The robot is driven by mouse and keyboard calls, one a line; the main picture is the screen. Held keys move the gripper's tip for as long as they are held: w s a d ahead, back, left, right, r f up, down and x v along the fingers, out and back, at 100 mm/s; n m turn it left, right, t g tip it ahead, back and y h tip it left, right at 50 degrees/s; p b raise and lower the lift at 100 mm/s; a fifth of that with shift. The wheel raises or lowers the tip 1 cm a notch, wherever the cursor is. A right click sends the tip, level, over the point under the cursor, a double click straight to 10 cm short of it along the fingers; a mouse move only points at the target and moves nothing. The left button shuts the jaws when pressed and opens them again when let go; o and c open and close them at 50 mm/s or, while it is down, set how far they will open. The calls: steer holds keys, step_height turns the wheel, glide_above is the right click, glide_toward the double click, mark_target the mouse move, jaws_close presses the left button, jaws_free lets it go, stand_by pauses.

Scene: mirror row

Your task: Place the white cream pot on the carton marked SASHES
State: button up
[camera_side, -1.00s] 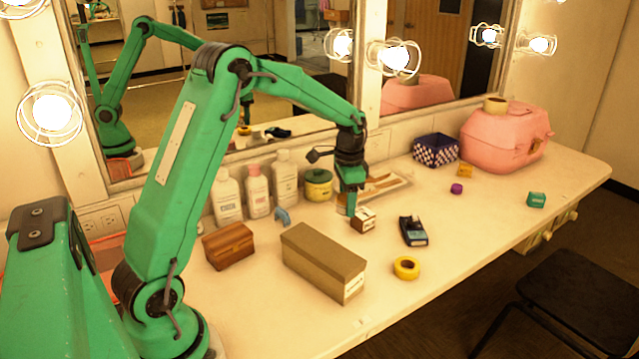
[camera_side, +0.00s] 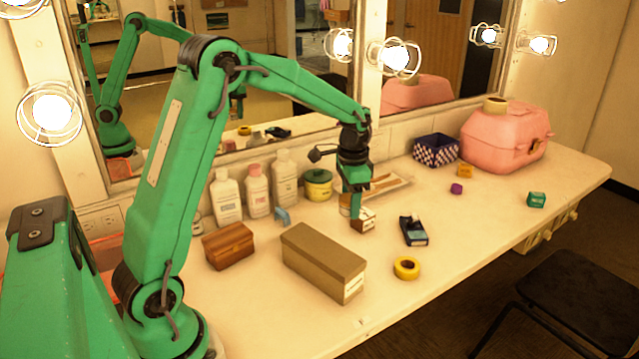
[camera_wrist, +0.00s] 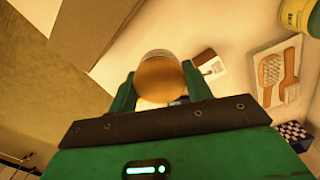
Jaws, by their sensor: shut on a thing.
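My gripper (camera_side: 353,205) is shut on a small round pot, taken as the white cream pot (camera_wrist: 160,76). In the wrist view its round top looks amber in the warm light, between both fingers. In the side view the fingers mostly hide it. A long brown carton (camera_side: 322,262) with a white label on its end lies to the left and nearer the camera; it also shows at the upper left of the wrist view (camera_wrist: 85,30). A small brown box (camera_side: 365,221) with a white label stands close by the fingertips. I cannot read either label.
A wooden box (camera_side: 228,246) stands left of the long carton. White bottles (camera_side: 258,190) and a yellow-green tub (camera_side: 318,184) line the mirror. A tape dispenser (camera_side: 412,231) and yellow tape roll (camera_side: 406,268) lie to the right. The counter's front is mostly clear.

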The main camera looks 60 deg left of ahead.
steer(key=s+d+r+n, duration=0.1)
steer(key=s+d+r, duration=0.2)
steer(key=s+d, duration=0.4)
steer(key=s+d+r+n, duration=0.1)
steer(key=s+d+r, duration=0.3)
steer(key=s+d, duration=0.3)
steer(key=shift+d+r, duration=0.15)
steer(key=shift+r, duration=0.05)
glide_above(322, 247)
step_height(322, 247, down, 7)
steer(key=shift+f, duration=0.1)
steer(key=shift+f, duration=1.9)
steer(key=shift+f, duration=0.15)
